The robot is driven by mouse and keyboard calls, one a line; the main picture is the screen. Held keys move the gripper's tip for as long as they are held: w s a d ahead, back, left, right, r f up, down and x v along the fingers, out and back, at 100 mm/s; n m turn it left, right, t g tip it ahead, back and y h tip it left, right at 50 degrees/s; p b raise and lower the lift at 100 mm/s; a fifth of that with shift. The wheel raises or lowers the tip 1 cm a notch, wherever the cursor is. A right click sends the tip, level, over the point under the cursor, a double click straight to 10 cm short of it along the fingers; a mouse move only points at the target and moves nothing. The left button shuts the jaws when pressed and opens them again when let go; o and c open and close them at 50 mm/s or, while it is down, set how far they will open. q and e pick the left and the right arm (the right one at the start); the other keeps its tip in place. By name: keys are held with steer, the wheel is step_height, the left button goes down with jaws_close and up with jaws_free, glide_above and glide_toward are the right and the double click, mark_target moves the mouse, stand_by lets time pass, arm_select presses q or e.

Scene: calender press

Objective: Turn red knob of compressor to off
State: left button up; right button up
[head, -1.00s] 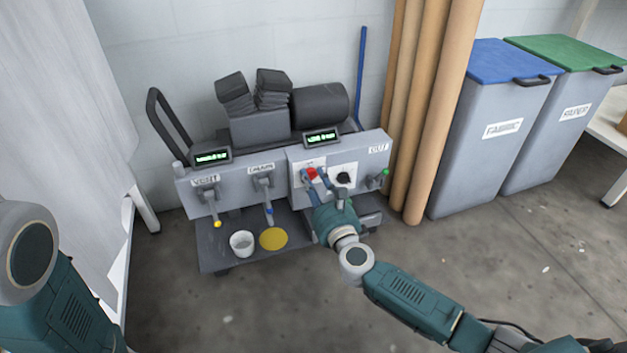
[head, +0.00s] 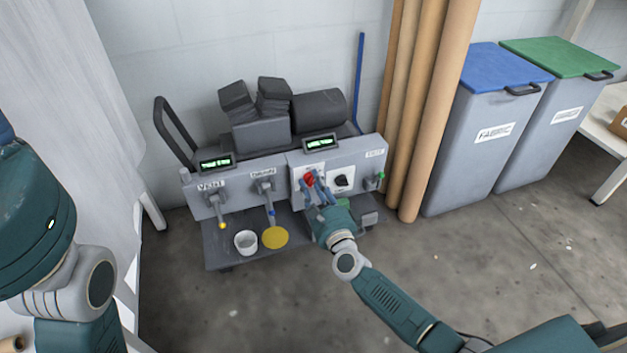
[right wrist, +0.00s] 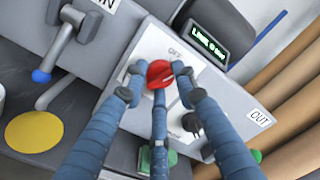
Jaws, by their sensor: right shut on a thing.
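The compressor (head: 240,180) is a grey cart-like unit against the wall with two green-lit displays on top. Its red knob (head: 309,179) is on a white plate on the front panel; it also shows in the right wrist view (right wrist: 160,73), below the word OFF. My right gripper (head: 317,186) has its blue fingers around the red knob, and in the right wrist view the fingers (right wrist: 156,82) close on it from both sides and below. They partly hide the knob and its plate. My left arm shows at the left edge, but its gripper is out of view.
A black knob (head: 342,181) sits just right of the red one. Levers with yellow and blue tips hang at the left of the panel, above a white cup (head: 246,242) and a yellow disc (head: 274,237). Brown rolls (head: 428,120) and bins (head: 487,130) stand to the right.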

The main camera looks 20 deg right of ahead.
steer(key=n, duration=0.2)
steer(key=n+p, duration=0.1)
steer(key=shift+a+r+n, duration=0.2)
steer(key=shift+a+n, duration=0.15)
steer(key=shift+n, duration=0.05)
steer(key=shift+n+p, duration=0.45)
steer(key=shift+n, duration=0.15)
steer(key=shift+a+f+n, duration=0.1)
steer(key=shift+a+n, duration=0.05)
steer(key=shift+n, duration=0.15)
steer(key=o, duration=1.1)
steer(key=shift+a, duration=0.1)
steer(key=shift+o, duration=0.2)
steer(key=shift+d+f, duration=0.1)
steer(key=shift+d, duration=0.1)
steer(key=shift+s+d+f, duration=0.1)
steer(key=shift+s, duration=0.35)
steer(key=s, duration=1.1)
